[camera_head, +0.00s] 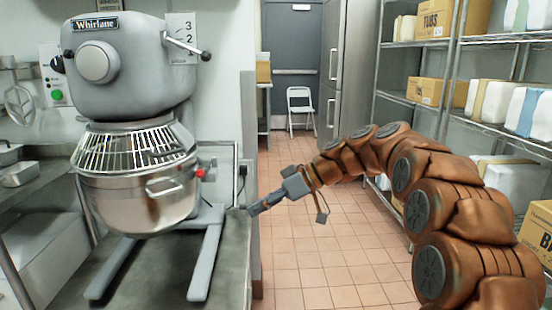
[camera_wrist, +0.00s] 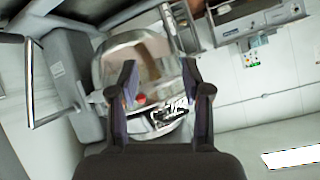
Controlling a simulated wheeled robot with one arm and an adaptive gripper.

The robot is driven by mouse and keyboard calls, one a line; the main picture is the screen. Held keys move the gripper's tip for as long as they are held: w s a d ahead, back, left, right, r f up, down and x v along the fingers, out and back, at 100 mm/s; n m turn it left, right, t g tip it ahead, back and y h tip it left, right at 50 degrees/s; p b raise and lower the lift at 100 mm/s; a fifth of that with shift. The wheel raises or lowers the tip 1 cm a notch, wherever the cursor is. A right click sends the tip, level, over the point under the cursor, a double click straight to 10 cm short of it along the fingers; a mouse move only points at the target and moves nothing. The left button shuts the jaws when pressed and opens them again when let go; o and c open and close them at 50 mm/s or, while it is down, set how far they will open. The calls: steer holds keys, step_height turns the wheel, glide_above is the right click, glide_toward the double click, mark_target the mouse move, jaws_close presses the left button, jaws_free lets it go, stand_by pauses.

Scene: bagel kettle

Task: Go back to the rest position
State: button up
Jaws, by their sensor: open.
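My gripper (camera_head: 254,208) is at the end of my arm, which reaches in from the right in the head view. It points left toward the mixer (camera_head: 135,120) and is just right of the mixer's bowl, near the edge of the counter. In the wrist view my gripper (camera_wrist: 160,82) shows two dark fingers held apart with nothing between them. Beyond the fingers is a shiny metal bowl (camera_wrist: 115,65). The head view shows a gap between the fingertips and the bowl (camera_head: 150,205).
The mixer stands on a metal counter (camera_head: 232,262) at the left. Shelves with boxes (camera_head: 437,18) line the right side. A white folding chair (camera_head: 301,108) stands at the back by a grey door (camera_head: 291,50). The tiled floor (camera_head: 320,260) between is clear.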

steer(key=s+d+r+m+h+p, duration=0.1)
steer(key=s+d+m+h+p, duration=0.2)
steer(key=s+d+p, duration=0.4)
steer(key=s+d+r+m+g+h+p, duration=0.1)
steer(key=s+d+m+h+p, duration=0.3)
steer(key=s, duration=1.6)
steer(key=s+d+r+m+h+p, duration=0.3)
steer(key=s+d+m+p, duration=0.4)
steer(key=s, duration=0.6)
steer(key=d+h+p, duration=0.1)
steer(key=d+p, duration=0.1)
steer(key=d, duration=0.1)
steer(key=shift+s+d+g+p, duration=0.3)
steer(key=shift+s+g+p, duration=0.05)
steer(key=shift+g+p, duration=0.05)
